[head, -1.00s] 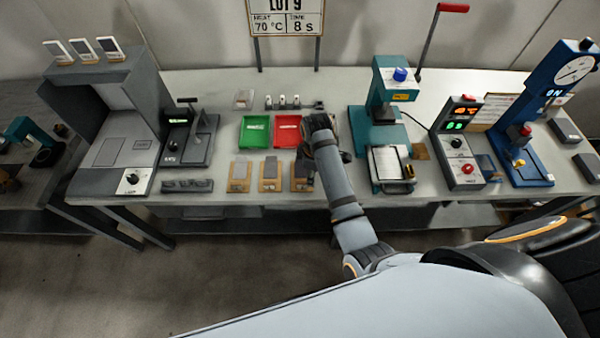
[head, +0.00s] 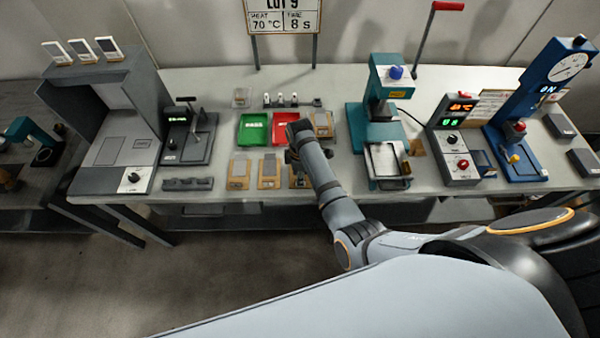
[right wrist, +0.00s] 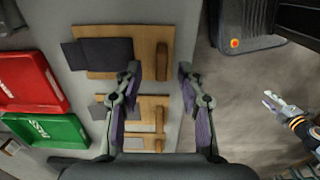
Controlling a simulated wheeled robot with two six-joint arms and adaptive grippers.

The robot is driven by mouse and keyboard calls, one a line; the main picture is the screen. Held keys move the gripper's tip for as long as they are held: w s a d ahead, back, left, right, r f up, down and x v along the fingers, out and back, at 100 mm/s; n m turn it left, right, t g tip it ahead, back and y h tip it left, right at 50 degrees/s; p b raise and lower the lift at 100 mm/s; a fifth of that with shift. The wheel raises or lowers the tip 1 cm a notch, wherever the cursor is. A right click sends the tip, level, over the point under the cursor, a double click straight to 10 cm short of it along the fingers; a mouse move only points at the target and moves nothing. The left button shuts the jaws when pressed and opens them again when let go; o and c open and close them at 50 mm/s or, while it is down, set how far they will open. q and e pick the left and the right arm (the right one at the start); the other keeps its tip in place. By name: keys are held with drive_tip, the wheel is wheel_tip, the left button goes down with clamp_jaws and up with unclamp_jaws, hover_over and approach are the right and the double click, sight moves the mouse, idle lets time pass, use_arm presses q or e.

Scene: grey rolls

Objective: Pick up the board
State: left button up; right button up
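Wooden boards with grey plates lie in a row along the front of the table: a left one (head: 239,172), a middle one (head: 269,172) and a right one partly hidden under my right gripper (head: 297,158). In the right wrist view, a board with a dark plate (right wrist: 105,52) and a wooden bar lies at the top, with other boards (right wrist: 150,112) below it. My right gripper (right wrist: 160,75) is open and empty, its fingers apart above the table's front edge. Part of my left gripper (right wrist: 278,104) shows at the right there; its opening is unclear.
A green tray (head: 254,143) and a red tray (head: 278,139) lie behind the boards. Another wooden piece (head: 322,123) lies right of the red tray. A teal press (head: 380,110) stands to the right and a lever device (head: 187,140) to the left.

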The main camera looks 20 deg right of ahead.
drive_tip(key=shift+s+f, duration=0.1)
drive_tip(key=shift+f, duration=1.4)
clamp_jaws()
drive_tip(key=shift+r, duration=0.15)
